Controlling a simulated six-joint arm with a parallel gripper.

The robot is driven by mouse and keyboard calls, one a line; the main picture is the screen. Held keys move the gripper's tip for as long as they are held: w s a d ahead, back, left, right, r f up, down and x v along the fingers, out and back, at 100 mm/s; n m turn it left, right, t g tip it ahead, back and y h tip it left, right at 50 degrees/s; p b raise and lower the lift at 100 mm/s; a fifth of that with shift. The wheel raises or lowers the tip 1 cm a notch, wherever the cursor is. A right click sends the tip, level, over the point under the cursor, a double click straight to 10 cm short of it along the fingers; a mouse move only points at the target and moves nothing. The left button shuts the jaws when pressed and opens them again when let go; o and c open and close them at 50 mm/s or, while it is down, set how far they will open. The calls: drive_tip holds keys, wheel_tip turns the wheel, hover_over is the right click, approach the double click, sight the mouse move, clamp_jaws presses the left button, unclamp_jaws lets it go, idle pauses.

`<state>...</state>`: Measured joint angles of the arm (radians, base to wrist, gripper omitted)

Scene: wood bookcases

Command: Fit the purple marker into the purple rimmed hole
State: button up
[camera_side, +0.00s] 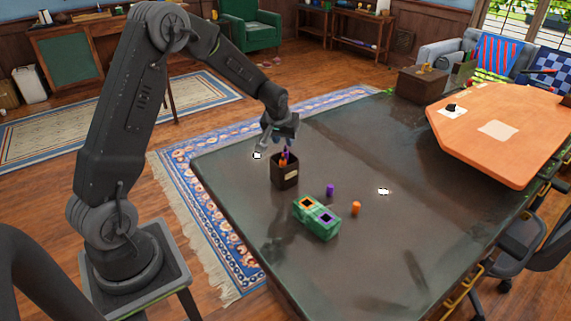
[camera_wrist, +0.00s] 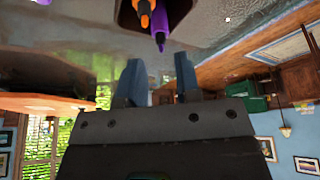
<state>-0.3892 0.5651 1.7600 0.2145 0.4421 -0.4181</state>
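The purple marker (camera_wrist: 160,24) stands in a dark brown cup (camera_side: 285,180), tip up, beside an orange marker (camera_wrist: 145,12). The purple marker's top also shows in the side view (camera_side: 287,152). My gripper (camera_wrist: 158,58) is open and empty. In the wrist view its two fingers are apart, with the purple marker's tip lined up between them, just past the fingertips. In the side view my gripper is just above the cup. A green block (camera_side: 303,217) on the table has an orange rimmed hole (camera_side: 308,203) and a purple rimmed hole (camera_side: 326,218).
A purple cap-like piece (camera_side: 330,190) and an orange one (camera_side: 356,208) stand on the dark table (camera_side: 400,230) near the block. An orange-topped table (camera_side: 510,130) stands at the right.

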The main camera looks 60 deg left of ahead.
sight(285, 148)
drive_tip(key=x, duration=0.5)
drive_tip(key=shift+s, duration=0.1)
drive_tip(key=shift+c, duration=0.2)
clamp_jaws()
